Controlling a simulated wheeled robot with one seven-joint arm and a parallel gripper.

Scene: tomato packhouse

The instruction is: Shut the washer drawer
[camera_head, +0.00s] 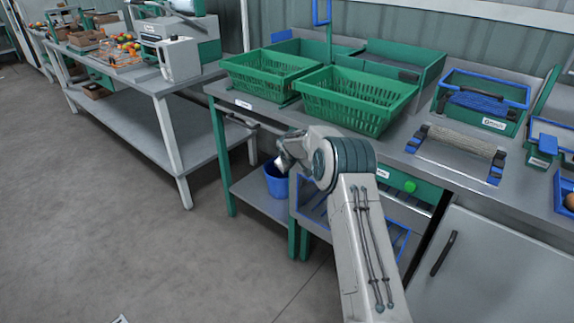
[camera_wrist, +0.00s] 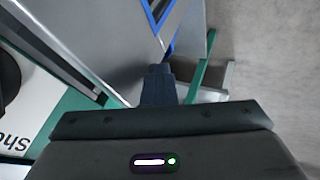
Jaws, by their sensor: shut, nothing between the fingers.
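The washer's green front panel (camera_head: 425,190), with a round green button, shows under the counter, right of my arm. The washer drawer (camera_head: 308,209) has a blue rim and stands out from the front below that panel; my arm covers its middle. In the wrist view a grey panel with a blue edge (camera_wrist: 163,18), apparently part of the drawer, lies just beyond my gripper (camera_wrist: 159,70). My gripper is shut and empty, with its tips close to that panel; contact cannot be told. In the head view my gripper (camera_head: 283,160) is at the left of the drawer, its fingertips unclear.
Two green baskets (camera_head: 356,98) stand on the counter above. A blue bucket (camera_head: 276,182) stands on the lower shelf, behind my gripper. A white cabinet door with a dark handle (camera_head: 444,253) is at the right.

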